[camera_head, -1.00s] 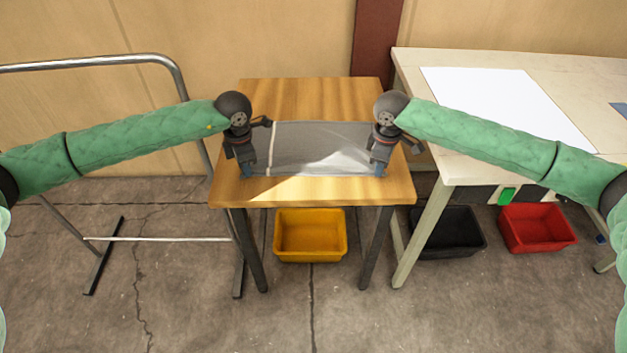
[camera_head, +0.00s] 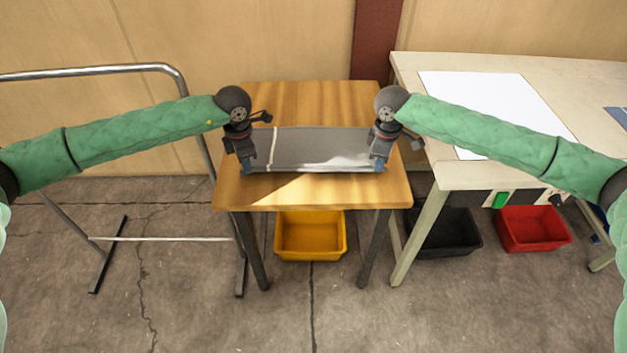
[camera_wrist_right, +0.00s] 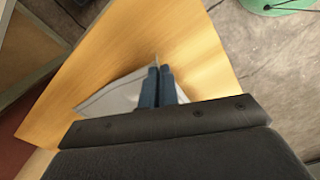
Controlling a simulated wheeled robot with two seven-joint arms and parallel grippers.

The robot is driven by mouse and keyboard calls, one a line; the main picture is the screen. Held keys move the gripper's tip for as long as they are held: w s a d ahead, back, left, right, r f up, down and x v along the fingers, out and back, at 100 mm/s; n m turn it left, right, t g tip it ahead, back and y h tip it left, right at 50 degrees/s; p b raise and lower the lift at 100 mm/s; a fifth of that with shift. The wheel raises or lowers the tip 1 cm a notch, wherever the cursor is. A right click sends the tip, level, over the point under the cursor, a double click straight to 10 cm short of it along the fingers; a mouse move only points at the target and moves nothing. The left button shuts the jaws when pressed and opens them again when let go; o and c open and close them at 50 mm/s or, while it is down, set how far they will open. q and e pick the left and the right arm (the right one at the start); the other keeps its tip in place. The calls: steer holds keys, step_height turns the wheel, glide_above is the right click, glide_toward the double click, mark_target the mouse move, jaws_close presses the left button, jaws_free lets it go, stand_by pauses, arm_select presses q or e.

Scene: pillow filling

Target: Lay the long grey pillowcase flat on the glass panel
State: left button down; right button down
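The long grey pillowcase (camera_head: 318,146) is on the small wooden table, with a pale stripe near its left end. Its near edge looks slightly raised between my grippers. My left gripper (camera_head: 248,168) is at its near left corner. My right gripper (camera_head: 378,166) is at its near right corner. In the right wrist view the blue fingers (camera_wrist_right: 157,85) are together, with the pale grey cloth (camera_wrist_right: 112,97) at them. The left fingertips are too small to show clearly, but the cloth's corner meets them. The glass panel is the white sheet-like panel (camera_head: 480,95) on the long pale table.
The small wooden table (camera_head: 300,193) has bare wood behind and in front of the cloth. The long pale table (camera_head: 590,90) stands to the right. A yellow bin (camera_head: 310,235), a black bin (camera_head: 445,232) and a red bin (camera_head: 532,228) are below. A metal rail (camera_head: 90,70) stands left.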

arm_select(q)
steer(key=shift+r, duration=0.3)
arm_select(e)
steer(key=shift+r, duration=0.3)
